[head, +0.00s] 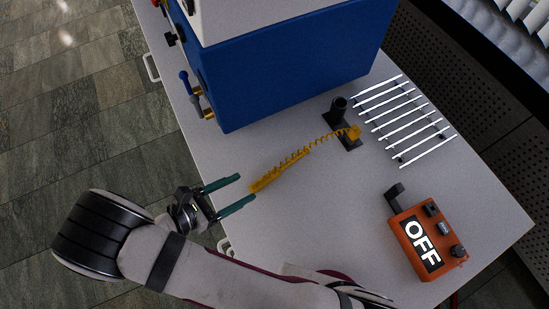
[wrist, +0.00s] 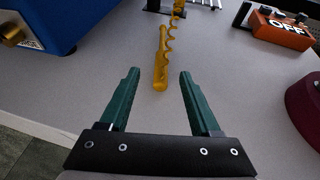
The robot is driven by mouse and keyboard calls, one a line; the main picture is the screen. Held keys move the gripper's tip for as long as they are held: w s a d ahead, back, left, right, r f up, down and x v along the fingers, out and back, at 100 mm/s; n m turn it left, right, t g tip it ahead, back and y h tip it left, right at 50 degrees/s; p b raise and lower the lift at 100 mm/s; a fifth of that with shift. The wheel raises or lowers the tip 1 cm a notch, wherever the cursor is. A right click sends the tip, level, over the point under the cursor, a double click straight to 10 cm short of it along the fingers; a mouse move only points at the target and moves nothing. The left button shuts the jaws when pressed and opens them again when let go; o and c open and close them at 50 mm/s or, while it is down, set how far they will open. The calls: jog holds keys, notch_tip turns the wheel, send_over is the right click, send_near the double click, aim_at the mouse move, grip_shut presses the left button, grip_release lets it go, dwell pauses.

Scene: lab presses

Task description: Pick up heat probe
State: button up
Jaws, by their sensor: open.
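The heat probe (head: 278,172) is a yellow-orange rod lying on the grey table, with a coiled yellow cord running from it to a black stand (head: 343,125). In the wrist view the probe (wrist: 160,72) lies ahead of my fingers, roughly midway between their lines. My gripper (head: 232,187) has two green fingers, apart and empty. Its fingertips are just short of the probe's near end in the head view.
A blue machine (head: 290,70) with valves on its side stands at the back. A white rod rack (head: 405,120) lies to the right of the stand. An orange box marked OFF (head: 425,238) sits at the right front. The table around the probe is clear.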

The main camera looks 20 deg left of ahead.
aim_at(273, 173)
jog(key=x, duration=1.1)
jog(key=shift+d, duration=0.25)
grip_shut()
